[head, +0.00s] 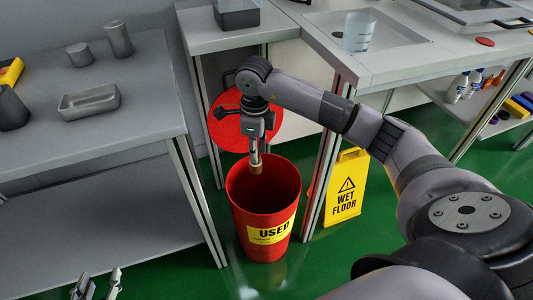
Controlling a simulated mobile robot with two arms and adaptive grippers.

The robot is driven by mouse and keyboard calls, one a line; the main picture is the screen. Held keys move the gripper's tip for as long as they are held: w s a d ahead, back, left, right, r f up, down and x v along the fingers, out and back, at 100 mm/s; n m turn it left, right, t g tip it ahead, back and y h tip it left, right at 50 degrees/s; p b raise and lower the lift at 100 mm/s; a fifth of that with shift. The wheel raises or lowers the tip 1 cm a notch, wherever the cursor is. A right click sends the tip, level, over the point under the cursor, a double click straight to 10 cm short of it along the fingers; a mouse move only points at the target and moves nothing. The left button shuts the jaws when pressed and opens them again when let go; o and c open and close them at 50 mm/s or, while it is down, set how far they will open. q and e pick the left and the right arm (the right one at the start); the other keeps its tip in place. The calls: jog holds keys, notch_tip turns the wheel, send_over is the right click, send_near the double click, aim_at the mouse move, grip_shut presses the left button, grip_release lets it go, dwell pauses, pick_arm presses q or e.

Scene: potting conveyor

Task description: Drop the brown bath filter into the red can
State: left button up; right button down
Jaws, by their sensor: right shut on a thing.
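The red can (256,222) stands on the green floor, open at the top, with a yellow "USED" label. Its round red lid (281,127) shows upright behind it. My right gripper (254,153) points down over the can's mouth and is shut on the brown bath filter (257,169), a small piece with a brown lower end. In the picture the filter overlaps the mouth's far part; I cannot tell its exact height above the rim. My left gripper (98,287) shows at the bottom left edge, fingers apart and empty.
A grey bench (130,133) with a metal tray (89,101) and cups stands left of the can. A yellow wet floor sign (347,188) stands to its right. A sink counter (400,62) with a clear beaker (358,31) is behind. Bench legs stand close to the can on both sides.

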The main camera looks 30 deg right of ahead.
pick_arm(q)
jog(key=w+d+r+t+h+b, duration=0.25)
jog(key=r+t, duration=0.45)
jog(key=r, duration=0.4)
jog(key=s+r+t+h+b, duration=0.2)
jog(key=r+t, duration=0.5)
jog(key=r, duration=0.4)
jog(key=shift+s+m+b, duration=0.3)
jog(key=shift+s+b, duration=0.45)
jog(key=shift+s, duration=0.4)
pick_arm(e)
jog(key=d+f+m, duration=0.4)
jog(key=f+m, duration=0.4)
jog(key=f, duration=0.1)
jog(key=shift+w+f, duration=0.25)
jog(key=shift+w, duration=0.15)
pick_arm(q)
jog(key=shift+r, duration=0.1)
jog(key=shift+h, duration=0.35)
pick_arm(e)
jog(key=c, duration=1.3)
grip_release()
jog(key=shift+m, duration=0.3)
jog(key=shift+r, duration=0.1)
